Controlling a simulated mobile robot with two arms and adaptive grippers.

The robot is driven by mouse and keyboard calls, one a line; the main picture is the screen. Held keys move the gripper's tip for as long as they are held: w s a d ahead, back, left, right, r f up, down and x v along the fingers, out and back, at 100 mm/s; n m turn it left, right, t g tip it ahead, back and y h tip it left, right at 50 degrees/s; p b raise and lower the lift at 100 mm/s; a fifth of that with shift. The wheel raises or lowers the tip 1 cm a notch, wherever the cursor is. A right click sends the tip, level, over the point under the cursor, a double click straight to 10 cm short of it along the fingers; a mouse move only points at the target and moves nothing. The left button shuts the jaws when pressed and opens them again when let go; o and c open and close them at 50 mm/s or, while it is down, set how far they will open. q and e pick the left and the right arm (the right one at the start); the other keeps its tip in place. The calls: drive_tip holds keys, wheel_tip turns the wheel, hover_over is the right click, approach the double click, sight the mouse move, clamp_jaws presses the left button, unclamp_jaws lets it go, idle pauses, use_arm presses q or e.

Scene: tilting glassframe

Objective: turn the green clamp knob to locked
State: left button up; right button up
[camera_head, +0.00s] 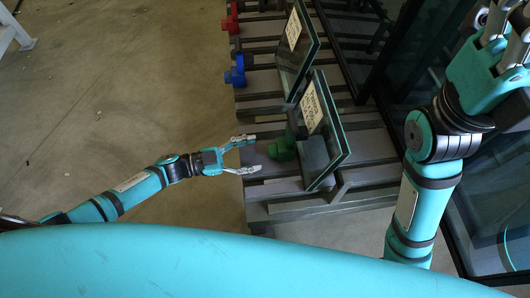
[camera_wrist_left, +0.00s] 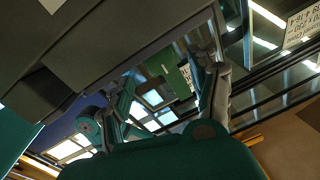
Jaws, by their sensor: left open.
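The green clamp knob (camera_head: 281,149) sits on the slatted rack at the foot of the nearer glass pane (camera_head: 322,125) in the head view. My left gripper (camera_head: 255,154) is open and empty just left of the knob, its two fingers pointing at it with a small gap between. In the left wrist view, my open fingers (camera_wrist_left: 165,95) frame a green surface that I cannot surely identify as the knob. My right gripper (camera_head: 508,38) is at the upper right edge, partly cut off, away from the knob.
A blue clamp (camera_head: 236,74) and a red clamp (camera_head: 231,20) stand farther up the rack (camera_head: 285,209). A second labelled glass pane (camera_head: 297,45) leans behind the nearer one. Dark framed panels stand at the right.

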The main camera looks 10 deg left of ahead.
sight(268, 151)
use_arm(q)
drive_tip(key=shift+b+x, duration=0.45)
drive_tip(key=shift+x, duration=1.65)
drive_tip(key=shift+c, duration=0.4)
drive_tip(key=c, duration=1.1)
drive_tip(key=shift+o, duration=0.2)
drive_tip(key=shift+m, duration=1.4)
drive_tip(key=o, duration=1.1)
drive_tip(key=shift+o, duration=0.2)
drive_tip(key=v, duration=1.2)
drive_tip(key=shift+f, duration=0.15)
